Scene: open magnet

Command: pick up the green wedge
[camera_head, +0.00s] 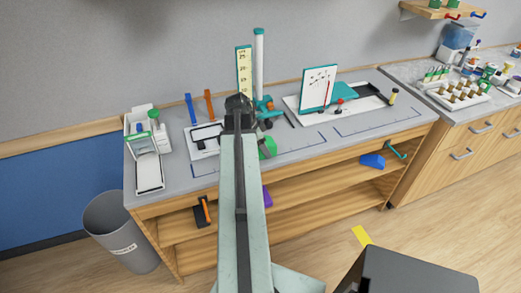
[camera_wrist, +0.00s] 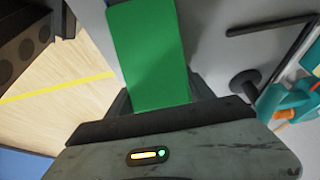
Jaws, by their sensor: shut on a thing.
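The green wedge (camera_wrist: 150,55) fills the upper middle of the wrist view, with its near end between the jaws. My gripper (camera_wrist: 160,100) is shut on it. In the head view the green wedge (camera_head: 268,147) shows just right of my arm, over the grey bench top. My arm hides part of the wedge and the fingertips there. I cannot tell whether the wedge touches the bench.
The grey bench (camera_head: 300,150) holds a teal and orange device (camera_head: 266,108) close by and a white board (camera_head: 319,88) farther right. A tray with bottles (camera_head: 148,135) stands at the left. A grey bin (camera_head: 118,232) is on the floor. Shelves below hold a blue block (camera_head: 372,161).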

